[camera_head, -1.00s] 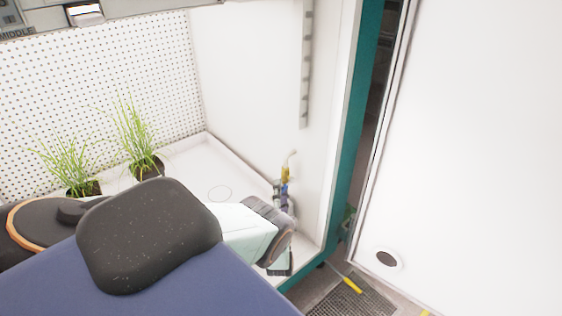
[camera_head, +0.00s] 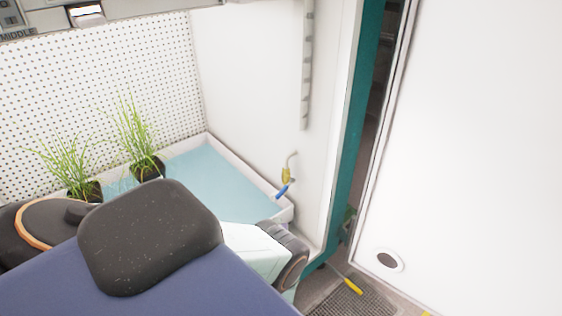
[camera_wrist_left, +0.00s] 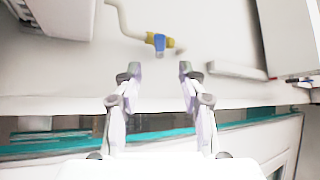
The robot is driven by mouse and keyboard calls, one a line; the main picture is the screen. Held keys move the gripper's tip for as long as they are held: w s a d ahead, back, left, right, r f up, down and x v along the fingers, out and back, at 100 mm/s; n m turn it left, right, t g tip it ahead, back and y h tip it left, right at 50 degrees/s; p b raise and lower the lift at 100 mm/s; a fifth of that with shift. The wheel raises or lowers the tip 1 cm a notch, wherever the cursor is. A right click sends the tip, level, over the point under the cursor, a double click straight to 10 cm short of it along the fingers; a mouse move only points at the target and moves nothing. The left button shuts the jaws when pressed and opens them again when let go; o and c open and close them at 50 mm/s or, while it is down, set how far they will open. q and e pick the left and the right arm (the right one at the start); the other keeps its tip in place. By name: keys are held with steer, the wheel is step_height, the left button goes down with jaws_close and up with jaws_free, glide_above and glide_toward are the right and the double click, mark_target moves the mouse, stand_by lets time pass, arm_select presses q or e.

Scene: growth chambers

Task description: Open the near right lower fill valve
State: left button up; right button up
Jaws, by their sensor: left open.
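The fill valve (camera_head: 286,174) is a small yellow body under a bent pipe on the chamber's right wall, just above the tray's right corner. Its blue handle (camera_head: 282,191) slants down and left in the head view. In the left wrist view the yellow valve (camera_wrist_left: 171,43) shows with the blue handle (camera_wrist_left: 159,44) ahead of my left gripper (camera_wrist_left: 160,72). The gripper's two fingers are apart, with nothing between them, and sit short of the handle. In the head view my own arm mostly hides this gripper. My right gripper is not in view.
The white tray (camera_head: 244,172) holds pale blue water. Two potted grass plants (camera_head: 146,160) stand at its left. A teal frame post (camera_head: 352,130) and a large white panel (camera_head: 470,150) stand to the right. A floor grate (camera_head: 352,302) lies below.

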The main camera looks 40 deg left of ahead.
mark_target(286, 189)
arm_select(q)
steer(key=shift+c, duration=0.5)
